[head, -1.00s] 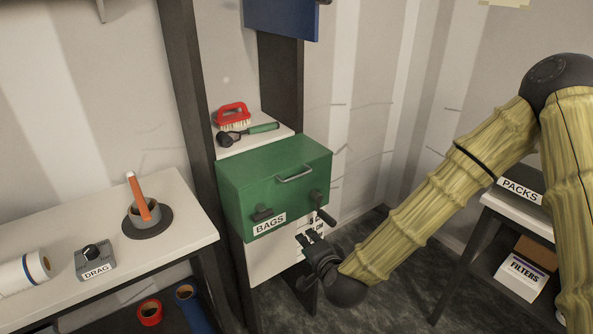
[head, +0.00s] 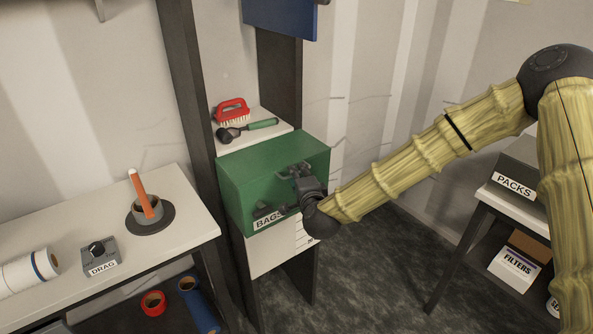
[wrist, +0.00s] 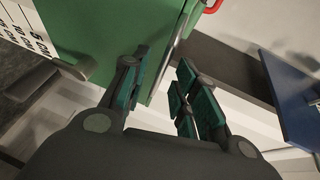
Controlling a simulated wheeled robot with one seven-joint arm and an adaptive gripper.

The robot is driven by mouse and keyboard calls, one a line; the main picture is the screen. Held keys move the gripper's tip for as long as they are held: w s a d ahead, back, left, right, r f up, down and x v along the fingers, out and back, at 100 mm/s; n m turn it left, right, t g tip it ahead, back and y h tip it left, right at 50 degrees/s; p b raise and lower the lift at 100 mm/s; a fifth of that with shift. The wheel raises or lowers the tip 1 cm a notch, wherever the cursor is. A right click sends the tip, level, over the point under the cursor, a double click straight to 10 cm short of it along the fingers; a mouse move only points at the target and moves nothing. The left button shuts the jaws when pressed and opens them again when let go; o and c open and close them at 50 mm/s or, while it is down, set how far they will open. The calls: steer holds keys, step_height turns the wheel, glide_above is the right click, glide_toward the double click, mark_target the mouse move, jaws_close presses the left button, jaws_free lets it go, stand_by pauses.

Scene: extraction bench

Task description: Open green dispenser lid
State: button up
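The green dispenser (head: 245,178), labelled BAGS, stands on a narrow stand with its lid shut. My gripper (head: 292,173) is at the lid's front, over the place of the grey lid handle, which it mostly hides in the head view. In the wrist view the green box (wrist: 105,25) fills the upper left, and my gripper (wrist: 162,68) has its two fingers apart. A thin grey edge or bar runs between them; I cannot tell whether it is the handle or whether a finger touches it. A dark latch (head: 263,211) is on the box front.
A red brush (head: 233,108) and a green-handled tool (head: 250,130) lie on the shelf behind the dispenser. A blue panel (head: 282,17) is above.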

steer(key=shift+x, duration=1.05)
steer(key=shift+c, duration=0.3)
jaws_close()
